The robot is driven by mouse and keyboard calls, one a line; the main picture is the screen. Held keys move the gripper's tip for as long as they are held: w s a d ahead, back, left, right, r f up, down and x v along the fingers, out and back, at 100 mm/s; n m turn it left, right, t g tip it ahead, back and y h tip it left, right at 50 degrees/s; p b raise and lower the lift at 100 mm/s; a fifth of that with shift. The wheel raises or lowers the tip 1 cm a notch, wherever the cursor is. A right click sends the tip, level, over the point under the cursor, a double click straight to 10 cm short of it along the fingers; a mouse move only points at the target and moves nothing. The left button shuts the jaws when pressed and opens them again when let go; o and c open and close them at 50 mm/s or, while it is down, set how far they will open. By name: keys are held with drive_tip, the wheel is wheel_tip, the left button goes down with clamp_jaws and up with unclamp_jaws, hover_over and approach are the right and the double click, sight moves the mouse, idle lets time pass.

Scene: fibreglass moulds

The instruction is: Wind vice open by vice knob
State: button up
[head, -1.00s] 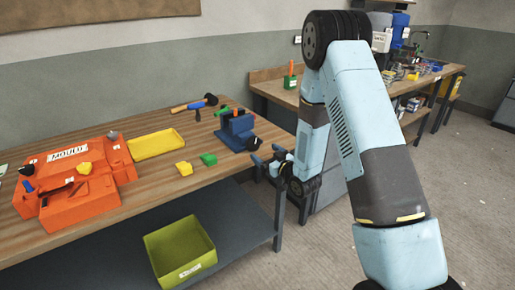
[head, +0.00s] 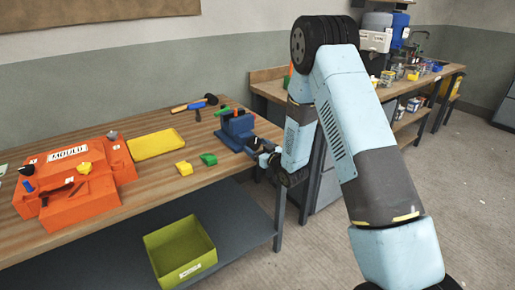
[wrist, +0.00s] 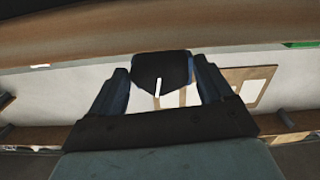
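The blue vice (head: 237,130) stands at the right end of the wooden workbench in the head view. Its black vice knob (head: 256,143) faces my gripper (head: 265,153), which is close in front of it at the bench's right edge. In the wrist view, the dark knob (wrist: 160,68) with a white mark lies between the two spread fingertips of my gripper (wrist: 163,76). The fingers are apart, one on each side of the knob. Whether they touch it is hard to tell.
A hammer (head: 196,103) lies behind. A green bin (head: 180,250) sits on the lower shelf. A second bench (head: 270,88) stands behind my arm.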

drive_tip(key=c, duration=0.7)
drive_tip(key=shift+n, duration=2.3)
drive_tip(key=o, duration=1.1)
drive_tip(key=shift+c, duration=0.2)
drive_tip(key=v, duration=1.3)
drive_tip(key=shift+s+d, duration=0.3)
